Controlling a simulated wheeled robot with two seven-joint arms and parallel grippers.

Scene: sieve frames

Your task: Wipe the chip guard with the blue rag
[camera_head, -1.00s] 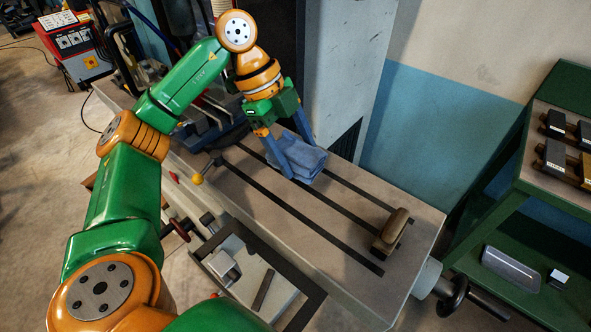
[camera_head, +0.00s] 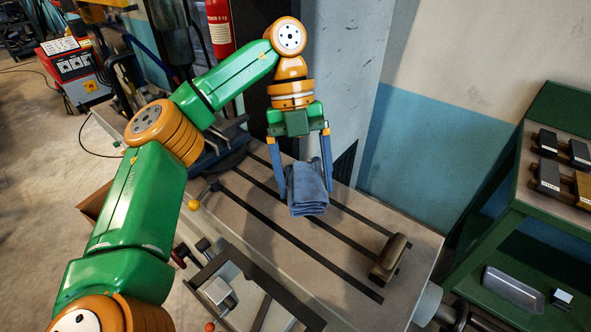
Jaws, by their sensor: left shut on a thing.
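The blue rag (camera_head: 309,191) is a folded cloth between the fingers of my left gripper (camera_head: 305,188), over the slotted grey machine table (camera_head: 345,292). The left gripper points down and is shut on the rag. I cannot tell whether the rag's lower edge touches the table. I cannot clearly pick out the chip guard; my left arm hides part of the machine behind it. My right gripper is not in view.
A brown-topped block (camera_head: 390,258) sits on the table's right end. A dark blue vise-like fixture (camera_head: 218,150) stands at the left end. A green shelf (camera_head: 497,232) with several dark blocks is at the right. The table's front middle is clear.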

